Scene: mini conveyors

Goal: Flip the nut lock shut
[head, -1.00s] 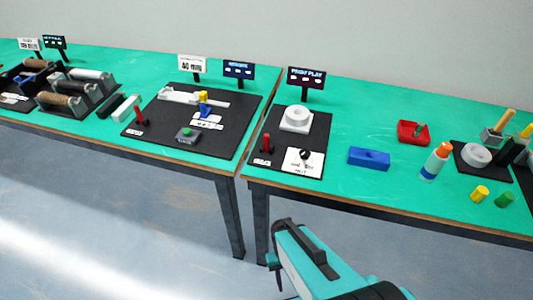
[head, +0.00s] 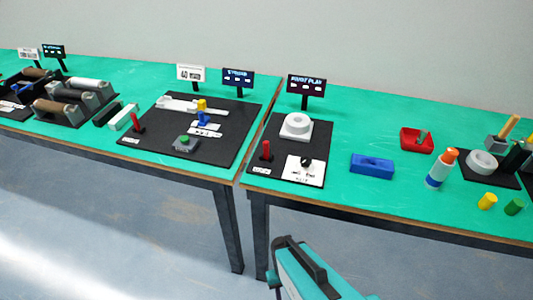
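No part in view is clearly marked as the nut lock, and the sign text is too small to read surely. My teal and black arm end (head: 290,262) is at the bottom middle, in front of the table edge, apart from both boards. Its fingers cannot be made out.
The middle board also has a green button box (head: 186,144) and a blue and yellow part (head: 203,113). A blue block (head: 372,166), a red tray (head: 416,140) and a bottle (head: 441,170) stand right. Rollers (head: 72,100) stand left. A narrow gap separates the two tables.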

